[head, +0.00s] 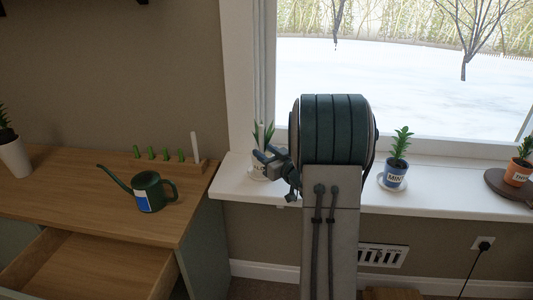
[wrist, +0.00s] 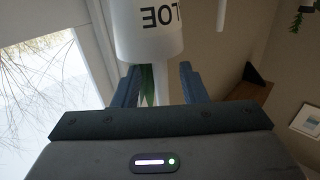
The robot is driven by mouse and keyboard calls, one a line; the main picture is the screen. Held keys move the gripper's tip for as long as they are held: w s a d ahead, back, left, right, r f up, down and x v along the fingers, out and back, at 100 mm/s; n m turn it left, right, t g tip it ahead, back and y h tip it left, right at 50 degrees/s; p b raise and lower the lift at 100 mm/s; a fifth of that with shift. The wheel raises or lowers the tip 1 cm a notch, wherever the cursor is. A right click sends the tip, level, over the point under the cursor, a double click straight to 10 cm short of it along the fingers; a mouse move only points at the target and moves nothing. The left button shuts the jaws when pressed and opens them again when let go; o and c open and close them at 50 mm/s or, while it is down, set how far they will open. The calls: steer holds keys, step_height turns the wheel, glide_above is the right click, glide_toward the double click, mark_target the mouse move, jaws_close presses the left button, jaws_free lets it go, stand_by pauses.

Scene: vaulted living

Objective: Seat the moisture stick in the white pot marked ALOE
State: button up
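The white pot (head: 257,172) stands on the sill left of my arm, mostly hidden, with green leaves above it. In the wrist view the pot (wrist: 150,35) is upside down and close, with the letters LOE showing. My gripper (head: 266,157) is at the pot; in the wrist view its two blue fingers (wrist: 157,75) are apart, just beyond the rim. A green leaf and a pale strip show between them; I cannot tell whether the strip is a stick. A tall white stick (head: 195,146) stands in the wooden rack on the desk; it may be the moisture stick.
The wooden rack (head: 190,165) also holds several green pieces. A green watering can (head: 148,191) stands on the desk (head: 90,205), above an open drawer (head: 88,268). The MINT pot (head: 392,176) and an orange pot (head: 517,172) stand right of my arm on the sill (head: 440,190).

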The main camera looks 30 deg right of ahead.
steer(key=s+d, duration=0.2)
steer(key=s, duration=1.1)
steer(key=shift+s+d, duration=0.25)
steer(key=shift+s, duration=0.05)
steer(key=a+r+m+g+h+p, duration=0.3)
steer(key=a+r+g+h+p, duration=0.1)
steer(key=r+g+h+p, duration=0.25)
steer(key=s+a+r+g+y+p, duration=0.3)
steer(key=s+a+g+p, duration=0.3)
steer(key=s+a, duration=1.1)
steer(key=shift+s+r+n+g, duration=0.3)
steer(key=shift+s+r+g, duration=0.15)
steer(key=shift+g, duration=0.7)
